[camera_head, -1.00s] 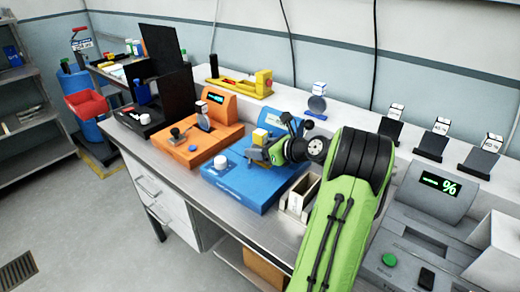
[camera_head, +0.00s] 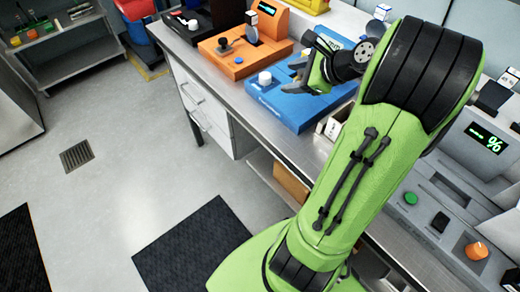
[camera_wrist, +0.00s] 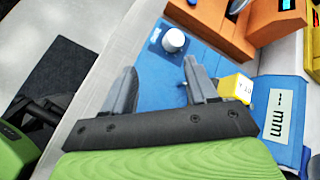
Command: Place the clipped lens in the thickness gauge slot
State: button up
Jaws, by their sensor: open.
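The thickness gauge is a blue block (camera_head: 273,101) on the bench, with a white knob (camera_head: 265,78). In the wrist view its blue top (camera_wrist: 165,70) and "--- mm" display (camera_wrist: 279,117) show. A yellow clip with a white label (camera_wrist: 235,88) stands at the gauge, right of my right finger. Its lens is mostly hidden, so I cannot tell how it sits in the slot. My gripper (camera_head: 289,76) is over the gauge, its fingers apart. In the wrist view my gripper (camera_wrist: 160,70) is open and empty, with the clip outside the fingers.
An orange gauge (camera_head: 235,62) with a clipped round lens (camera_head: 252,30) stands left of the blue one. A grey device with a "%" display (camera_head: 485,137) is at the right. A cream slotted holder (camera_head: 332,124) sits by the blue gauge.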

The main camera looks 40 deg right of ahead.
jog(key=s+a+r+n+g+h, duration=0.1)
jog(key=s+a+n+g, duration=0.1)
jog(key=a+n, duration=0.7)
jog(key=s+a+r+n+g, duration=0.1)
jog(key=s+a+n+g, duration=0.1)
jog(key=a+n, duration=0.6)
jog(key=s+a+n+h, duration=0.1)
jog(key=s+a+n, duration=0.5)
jog(key=s+n, duration=0.3)
jog(key=s, duration=0.3)
jog(key=shift+a+f+n+h, duration=0.25)
jog(key=shift+a+n+h, duration=0.05)
jog(key=shift+a, duration=0.1)
